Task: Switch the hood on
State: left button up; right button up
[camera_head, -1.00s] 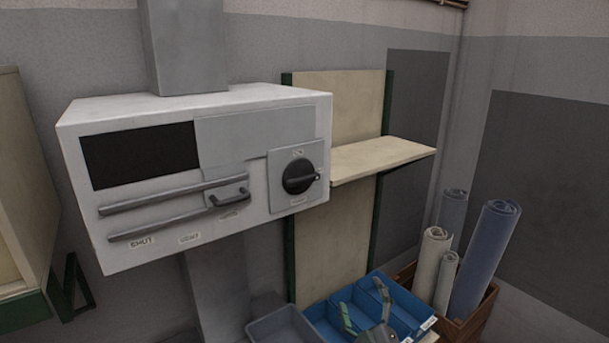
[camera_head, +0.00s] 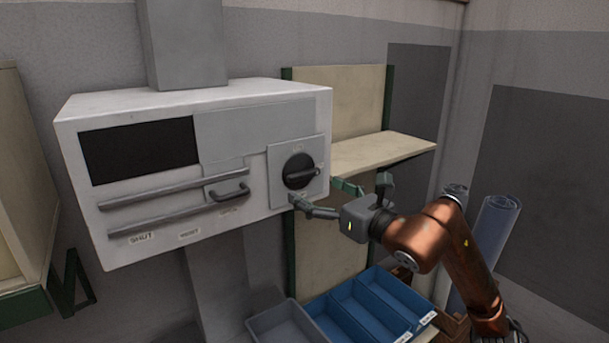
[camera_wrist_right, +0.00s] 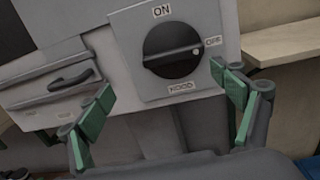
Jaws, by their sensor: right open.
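The hood switch is a round black knob (camera_head: 298,171) on a light square plate (camera_head: 281,202) at the right of the white hood box (camera_head: 90,225). The knob (camera_wrist_right: 172,52) also shows in the right wrist view, with ON above it, OFF at its right and HOOD below. Its pale pointer dot is on the OFF side. My right gripper (camera_head: 318,198) is open and empty, just in front of and below the knob. In the right wrist view its green-padded fingers (camera_wrist_right: 165,100) are spread wide, with the knob beyond them, apart from both. My left gripper is not in view.
Left of the knob are a small handle (camera_head: 231,191) and two long bars (camera_head: 175,202) on the hood front. A shelf (camera_head: 385,150) stands behind my right gripper. Blue bins (camera_head: 365,305) and a grey bin (camera_head: 285,325) lie below. Rolls (camera_head: 497,240) stand at right.

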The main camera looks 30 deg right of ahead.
aim_at(306, 176)
jog(key=shift+m+h, duration=0.3)
jog(key=shift+h, duration=0.4)
jog(key=w+p, duration=0.1)
jog(key=w, duration=0.1)
jog(key=w+p, duration=0.1)
jog(key=w, duration=0.1)
jog(key=w+d+r+p, duration=0.1)
jog(key=w, duration=0.1)
jog(key=shift+w+d+r+p, duration=0.1)
jog(key=shift+w+p, duration=0.2)
jog(key=shift+w, duration=0.6)
jog(key=shift+f, duration=0.2)
jog(key=c, duration=1.2)
jog(key=shift+o, duration=0.2)
